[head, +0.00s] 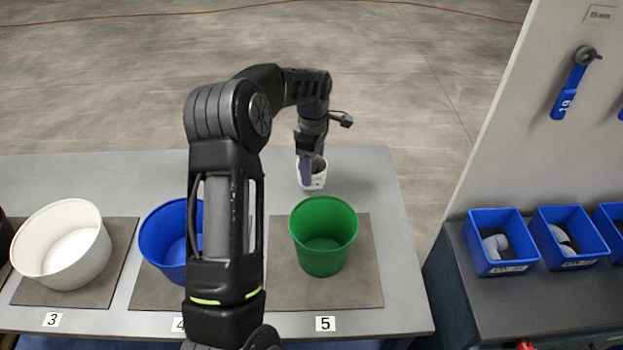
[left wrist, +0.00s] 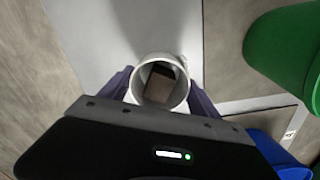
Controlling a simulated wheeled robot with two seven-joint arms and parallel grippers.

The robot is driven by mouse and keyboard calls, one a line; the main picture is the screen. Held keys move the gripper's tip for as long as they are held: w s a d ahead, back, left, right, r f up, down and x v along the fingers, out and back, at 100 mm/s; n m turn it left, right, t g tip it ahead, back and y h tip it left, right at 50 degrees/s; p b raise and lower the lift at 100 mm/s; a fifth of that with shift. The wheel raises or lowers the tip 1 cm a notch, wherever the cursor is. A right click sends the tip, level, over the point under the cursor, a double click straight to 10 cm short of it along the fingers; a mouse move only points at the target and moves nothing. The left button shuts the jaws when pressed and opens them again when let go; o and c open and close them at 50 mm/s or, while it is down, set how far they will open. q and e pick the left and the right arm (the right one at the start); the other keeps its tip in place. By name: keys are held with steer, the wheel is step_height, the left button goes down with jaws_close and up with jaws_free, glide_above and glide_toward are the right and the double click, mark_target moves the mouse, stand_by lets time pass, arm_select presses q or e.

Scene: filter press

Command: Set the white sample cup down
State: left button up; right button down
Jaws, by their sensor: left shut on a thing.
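The white sample cup (head: 313,181) is at the far side of the grey table, behind the green bucket. My left gripper (head: 312,168) reaches down over it and is shut on it. In the left wrist view the cup (left wrist: 160,68) is upright between the two purple fingers of my left gripper (left wrist: 160,90), with something brown inside it. The cup is at or just above the table top; I cannot tell whether its base touches. My right gripper is in neither view.
The green bucket (head: 323,236) stands on a mat labelled 5, just in front of the cup. A blue bucket (head: 165,240) and a white bucket (head: 62,245) stand to the left. The table (head: 365,165) is clear around the cup. Blue bins (head: 497,242) sit on a bench at right.

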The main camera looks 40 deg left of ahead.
arm_select(q)
steer(key=shift+f+b, duration=1.1)
steer(key=shift+f, duration=0.7)
steer(key=shift+f, duration=0.25)
steer(key=o, duration=1.4)
steer(key=shift+r, duration=0.1)
steer(key=shift+c, duration=0.2)
step_height(320, 180, up, 12)
steer(key=p, duration=0.7)
steer(key=shift+r+p, duration=0.2)
steer(key=shift+p, duration=0.15)
